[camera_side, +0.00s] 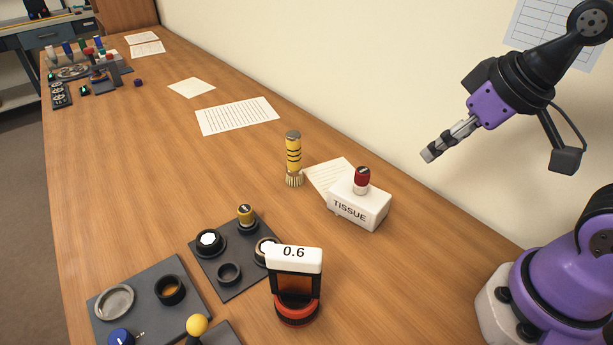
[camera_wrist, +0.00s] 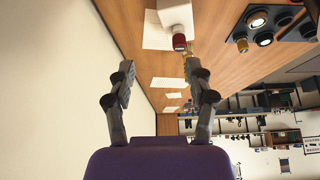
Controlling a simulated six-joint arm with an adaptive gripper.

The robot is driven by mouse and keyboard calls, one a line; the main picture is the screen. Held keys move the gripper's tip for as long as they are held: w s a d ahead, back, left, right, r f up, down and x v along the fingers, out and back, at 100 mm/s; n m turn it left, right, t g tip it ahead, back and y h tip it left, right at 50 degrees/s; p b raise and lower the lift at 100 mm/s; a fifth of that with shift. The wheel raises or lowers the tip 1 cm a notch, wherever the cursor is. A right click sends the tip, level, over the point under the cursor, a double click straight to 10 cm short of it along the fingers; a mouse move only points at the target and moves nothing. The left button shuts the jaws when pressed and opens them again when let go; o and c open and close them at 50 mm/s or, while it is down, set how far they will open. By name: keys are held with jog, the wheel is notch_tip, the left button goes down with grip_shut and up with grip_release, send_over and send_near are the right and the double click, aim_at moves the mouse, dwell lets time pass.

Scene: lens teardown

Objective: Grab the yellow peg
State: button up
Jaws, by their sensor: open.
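The yellow peg (camera_side: 246,213) stands upright on a dark square plate (camera_side: 232,284) in the side view, among round black parts. It also shows in the wrist view (camera_wrist: 242,44), at the upper right, beyond and to the right of my right-hand finger. My gripper (camera_side: 432,153) is high at the right of the side view, above the table and far from the peg. In the wrist view the two fingers (camera_wrist: 163,84) are spread apart with nothing between them.
A yellow-and-black brush (camera_side: 293,155) stands upright nearby. A red-based 0.6 gauge (camera_side: 294,260) stands beside the plate. The table's far middle is mostly clear.

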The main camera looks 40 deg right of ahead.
jog(key=shift+o, duration=0.2)
jog(key=n+g+y, duration=0.2)
jog(key=n+y, duration=0.1)
jog(key=n, duration=0.4)
send_near(245, 209)
jog(key=x, duration=0.5)
jog(key=shift+s+d+f, duration=0.15)
jog(key=shift+s, duration=0.15)
jog(key=shift+w+x, duration=0.2)
jog(key=shift+x, duration=1.15)
jog(key=shift+w+x, duration=0.15)
jog(key=shift+x, duration=1.15)
grip_shut()
